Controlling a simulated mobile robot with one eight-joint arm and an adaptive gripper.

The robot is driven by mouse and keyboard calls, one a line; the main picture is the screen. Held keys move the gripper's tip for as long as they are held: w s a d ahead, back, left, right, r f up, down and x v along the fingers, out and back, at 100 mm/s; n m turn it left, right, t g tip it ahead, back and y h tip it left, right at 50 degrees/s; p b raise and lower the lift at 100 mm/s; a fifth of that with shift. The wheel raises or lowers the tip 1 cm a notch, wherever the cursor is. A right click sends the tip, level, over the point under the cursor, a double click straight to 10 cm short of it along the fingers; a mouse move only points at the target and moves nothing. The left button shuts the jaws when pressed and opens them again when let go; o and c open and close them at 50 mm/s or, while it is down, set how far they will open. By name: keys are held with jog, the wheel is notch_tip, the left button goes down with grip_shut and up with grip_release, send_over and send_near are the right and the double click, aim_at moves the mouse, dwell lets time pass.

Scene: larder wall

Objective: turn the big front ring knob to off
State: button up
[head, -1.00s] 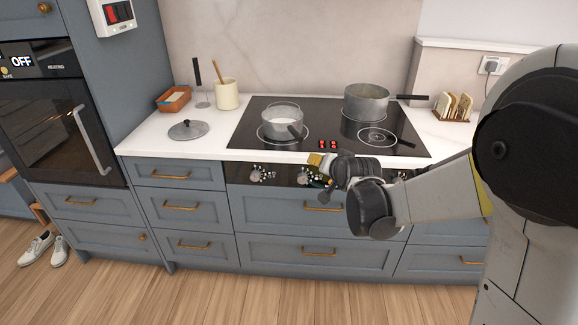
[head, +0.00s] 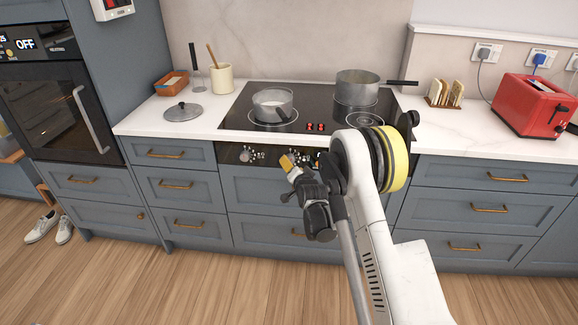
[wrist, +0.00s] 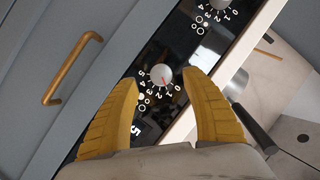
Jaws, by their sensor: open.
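A pale round knob (wrist: 160,77) on the black control strip lies between and beyond my fingertips in the wrist view. Numbers ring it, and a thin red mark on it points away from 0, roughly towards 2 or 3. My gripper (wrist: 163,82) is open, with one yellow finger on each side of the knob; I cannot tell if either touches it. In the head view my gripper (head: 288,162) is in front of the strip below the hob (head: 232,118). A second knob (wrist: 220,4) is at the wrist view's top edge. My arm hides part of the strip.
A small pot (head: 272,106) and a larger pan (head: 357,88) stand on the hob, the pan's handle pointing right. Drawers with brass handles (head: 173,186) lie below. A red toaster (head: 535,106) stands on the right counter. The wooden floor in front is clear.

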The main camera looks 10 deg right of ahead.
aim_at(290, 159)
jog(key=b+x, duration=0.1)
jog(key=x, duration=0.4)
jog(key=shift+c, duration=0.4)
jog(key=shift+s, duration=0.1)
jog(key=c, duration=1.1)
